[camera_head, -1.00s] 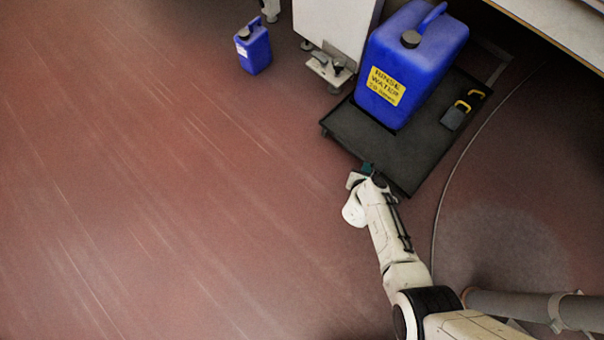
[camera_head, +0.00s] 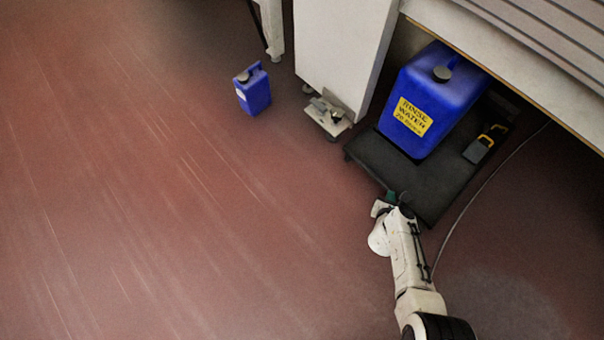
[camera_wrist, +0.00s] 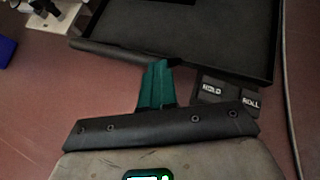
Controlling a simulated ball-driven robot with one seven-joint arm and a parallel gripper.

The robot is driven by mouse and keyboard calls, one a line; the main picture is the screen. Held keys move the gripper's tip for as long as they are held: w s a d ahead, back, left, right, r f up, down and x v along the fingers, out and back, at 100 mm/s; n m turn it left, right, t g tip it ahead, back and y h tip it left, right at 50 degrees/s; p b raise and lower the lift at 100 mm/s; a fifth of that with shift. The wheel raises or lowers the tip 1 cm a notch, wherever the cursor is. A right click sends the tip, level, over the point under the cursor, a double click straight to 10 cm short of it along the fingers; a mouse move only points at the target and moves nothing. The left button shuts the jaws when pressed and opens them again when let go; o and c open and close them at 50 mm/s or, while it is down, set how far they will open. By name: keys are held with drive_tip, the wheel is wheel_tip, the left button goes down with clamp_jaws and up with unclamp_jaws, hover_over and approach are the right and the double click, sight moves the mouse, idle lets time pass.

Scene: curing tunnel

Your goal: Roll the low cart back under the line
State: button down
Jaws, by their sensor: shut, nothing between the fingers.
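The low cart (camera_head: 420,183) is a flat black tray on the floor, with its back part under the edge of the line (camera_head: 530,75). A large blue rinse-water can (camera_head: 432,95) stands upright on it. My gripper (camera_head: 391,197) is at the cart's near edge. In the wrist view, my teal fingers (camera_wrist: 156,85) are shut together with their tips at the cart's black rim (camera_wrist: 120,52); I cannot tell whether they touch it. HOLD (camera_wrist: 211,89) and ROLL (camera_wrist: 250,102) pedals show right of the fingers. The cart's wheels are hidden.
A white cabinet (camera_head: 340,50) with a metal foot bracket (camera_head: 328,116) stands left of the cart. A small blue jug (camera_head: 252,90) is on the floor farther left. Dark items with yellow (camera_head: 480,145) lie on the cart. A thin cable (camera_head: 478,190) curves along its right. The left floor is clear.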

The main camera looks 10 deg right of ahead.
drive_tip(key=w+d+b, duration=0.4)
drive_tip(key=w+d, duration=0.5)
drive_tip(key=d, duration=0.3)
drive_tip(key=shift+d+r, duration=0.15)
drive_tip(key=shift+r, duration=0.05)
drive_tip(key=s+f+p+v, duration=0.1)
drive_tip(key=f+p+v, duration=0.1)
drive_tip(key=p+v, duration=0.9)
drive_tip(key=shift+a+v, duration=0.3)
drive_tip(key=shift+v, duration=1.3)
drive_tip(key=shift+f, duration=0.1)
